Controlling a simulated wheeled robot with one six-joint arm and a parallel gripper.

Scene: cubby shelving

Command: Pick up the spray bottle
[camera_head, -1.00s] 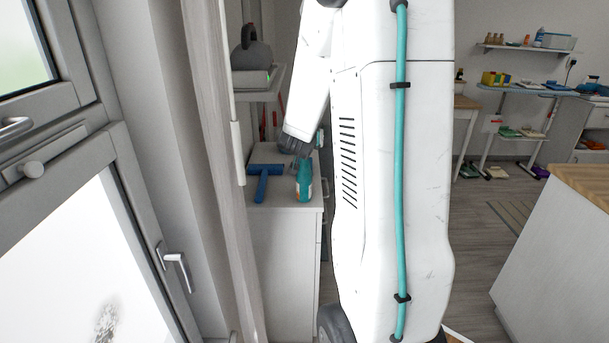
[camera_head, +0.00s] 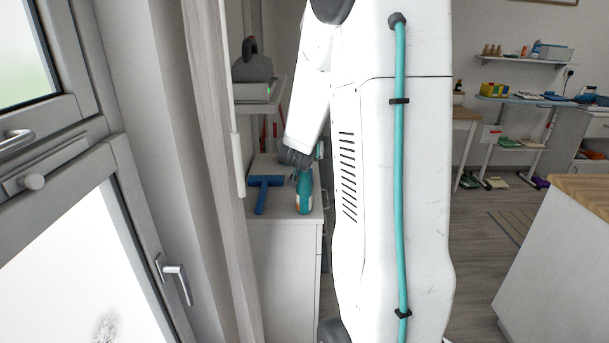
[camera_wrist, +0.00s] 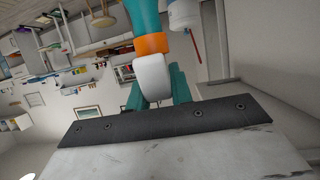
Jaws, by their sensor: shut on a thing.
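The spray bottle (camera_head: 304,194) is teal with an orange part. It is upright at the front right corner of the white cabinet top, and I cannot tell whether its base touches the top. My gripper (camera_head: 301,168) comes down on it from above. In the wrist view the bottle's teal body, orange collar (camera_wrist: 152,44) and white head (camera_wrist: 152,75) show, with the head between the teal fingers of my gripper (camera_wrist: 158,88). The gripper is shut on the head. The far end of the bottle is cut off by the picture edge.
A blue T-shaped tool (camera_head: 263,190) lies on the cabinet (camera_head: 284,245) just left of the bottle. A shelf with a grey kettle-like object (camera_head: 252,66) is above, behind. A window frame and wall edge stand close on the left. Open floor (camera_head: 480,225) lies to the right.

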